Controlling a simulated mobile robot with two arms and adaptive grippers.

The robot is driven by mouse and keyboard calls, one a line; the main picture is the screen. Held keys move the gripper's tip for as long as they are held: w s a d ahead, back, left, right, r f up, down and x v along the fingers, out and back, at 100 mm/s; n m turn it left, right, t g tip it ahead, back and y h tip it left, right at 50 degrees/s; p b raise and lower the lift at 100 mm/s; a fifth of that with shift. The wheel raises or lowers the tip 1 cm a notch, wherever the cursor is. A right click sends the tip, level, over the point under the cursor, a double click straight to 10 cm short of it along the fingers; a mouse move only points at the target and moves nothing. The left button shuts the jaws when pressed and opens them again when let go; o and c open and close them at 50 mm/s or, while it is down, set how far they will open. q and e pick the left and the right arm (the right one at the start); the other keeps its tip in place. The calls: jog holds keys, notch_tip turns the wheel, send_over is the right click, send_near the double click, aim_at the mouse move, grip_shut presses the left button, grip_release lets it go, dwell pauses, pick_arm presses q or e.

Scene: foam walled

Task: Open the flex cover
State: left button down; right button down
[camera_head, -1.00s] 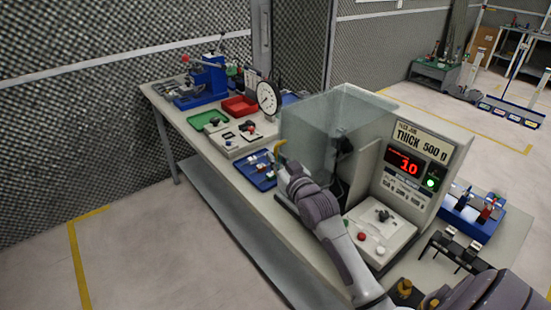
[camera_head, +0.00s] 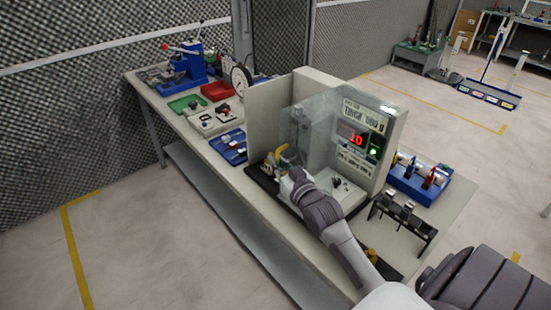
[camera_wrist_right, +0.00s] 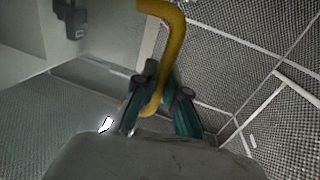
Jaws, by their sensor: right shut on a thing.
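The flex cover (camera_head: 322,140) is a clear panel on the thickness tester (camera_head: 395,115). My right gripper (camera_head: 284,157) is at the cover's near edge, shut on the yellow handle (camera_head: 291,152). In the right wrist view, the curved yellow handle (camera_wrist_right: 176,42) runs down between the dark green fingers of my right gripper (camera_wrist_right: 160,100). My right wrist hides part of the tester's base. My left gripper is not in view.
The tester stands on a long bench (camera_head: 228,185). A blue tray (camera_head: 229,147), a dial gauge (camera_head: 240,80), and red (camera_head: 217,91) and green (camera_head: 184,104) trays lie to the left. A black rack (camera_head: 403,213) and blue fixture (camera_head: 418,180) stand right. The floor left is clear.

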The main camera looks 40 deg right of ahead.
jog(key=shift+s, duration=0.2)
jog(key=c, duration=1.5)
grip_release()
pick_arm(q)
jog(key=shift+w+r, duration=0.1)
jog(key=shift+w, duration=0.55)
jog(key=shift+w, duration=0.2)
pick_arm(e)
jog(key=s+a, duration=0.1)
jog(key=s, duration=1.1)
jog(key=shift+a, duration=0.2)
